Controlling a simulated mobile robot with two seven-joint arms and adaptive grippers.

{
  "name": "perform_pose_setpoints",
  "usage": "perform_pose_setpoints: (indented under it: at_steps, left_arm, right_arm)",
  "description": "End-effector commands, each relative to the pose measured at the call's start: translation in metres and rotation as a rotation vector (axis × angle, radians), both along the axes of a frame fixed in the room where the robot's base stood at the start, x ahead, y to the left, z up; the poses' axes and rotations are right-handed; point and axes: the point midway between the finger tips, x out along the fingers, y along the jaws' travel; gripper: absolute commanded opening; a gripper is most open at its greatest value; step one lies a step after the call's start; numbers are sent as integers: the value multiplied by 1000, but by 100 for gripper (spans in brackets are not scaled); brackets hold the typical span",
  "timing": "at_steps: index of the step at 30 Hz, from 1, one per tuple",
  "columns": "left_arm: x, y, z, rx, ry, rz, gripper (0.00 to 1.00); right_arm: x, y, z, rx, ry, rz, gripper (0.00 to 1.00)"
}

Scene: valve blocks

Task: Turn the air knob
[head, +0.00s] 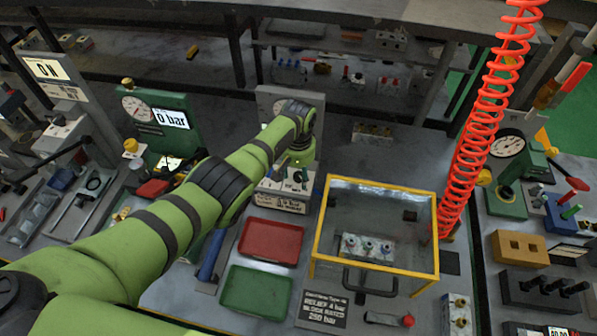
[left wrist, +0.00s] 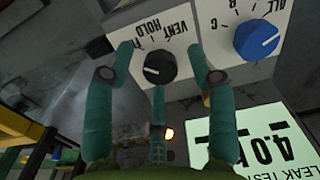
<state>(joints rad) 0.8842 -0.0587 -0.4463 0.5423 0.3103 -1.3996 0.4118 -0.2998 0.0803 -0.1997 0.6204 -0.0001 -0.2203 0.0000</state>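The air knob (left wrist: 160,68) is a black round knob with a white pointer line on a light grey panel (left wrist: 202,30). The upside-down words VENT and HOLD and a cut-off third label are printed around it. My left gripper (left wrist: 159,52) is open, with one teal finger on each side of the knob. I cannot tell whether the fingers touch it. In the head view, my left arm reaches to the grey unit (head: 277,100) at the middle of the bench and hides the knob. My right gripper is not in view.
A blue knob (left wrist: 257,38) sits right of the black one in the wrist view. A lit display (left wrist: 250,143) reads LEAK TEST. In the head view, a yellow-framed clear box (head: 437,235), a red tray (head: 270,242) and a red coiled hose (head: 480,125) stand nearby.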

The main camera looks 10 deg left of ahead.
Motion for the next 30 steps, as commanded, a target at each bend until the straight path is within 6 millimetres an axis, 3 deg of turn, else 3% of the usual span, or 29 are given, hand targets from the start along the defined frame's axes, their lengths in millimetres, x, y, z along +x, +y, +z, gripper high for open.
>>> perform_pose_setpoints:
  at_steps: [10,21,30]
  left_arm:
    - [2,-1,19,-2,-4,-2,56]
    - [1,0,91,-1,-5,-1,56]
    - [0,0,119,0,0,1,56]
  right_arm:
    - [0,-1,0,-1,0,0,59]
    - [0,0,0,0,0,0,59]
    - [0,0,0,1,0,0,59]
